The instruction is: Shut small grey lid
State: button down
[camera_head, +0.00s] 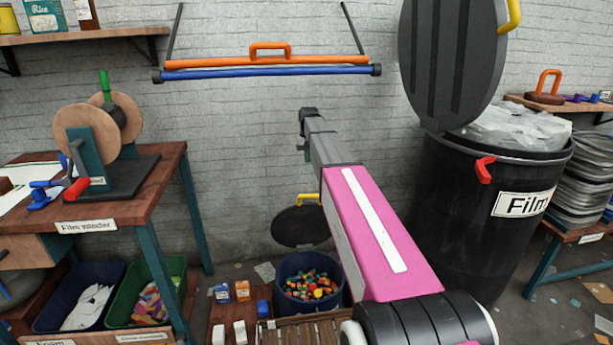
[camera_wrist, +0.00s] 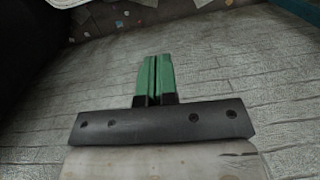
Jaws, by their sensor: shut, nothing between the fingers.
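A small round dark grey lid (camera_head: 300,226) with a yellow handle (camera_head: 307,198) stands raised behind a dark blue bin (camera_head: 308,292). The bin is open and colourful caps or beads show inside. My gripper shows in the wrist view with its two green fingers (camera_wrist: 154,78) together and nothing between them. In the head view my arm reaches out over the bin's right side, with its far end above and behind the lid, near the wall; the fingertips are hidden there. The gripper does not appear to touch the lid.
A large black bin (camera_head: 465,215) labelled Film, with a big raised grey lid (camera_head: 452,62), stands right of my arm. A film winder table (camera_head: 95,205) stands left, with crates (camera_head: 155,322) below. A rail with an orange handle (camera_head: 270,50) hangs on the wall. Small boxes (camera_head: 242,291) sit beside the blue bin.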

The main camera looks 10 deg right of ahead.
send_near(308, 203)
jog(key=w, duration=0.3)
jog(key=shift+s+f, duration=1.35)
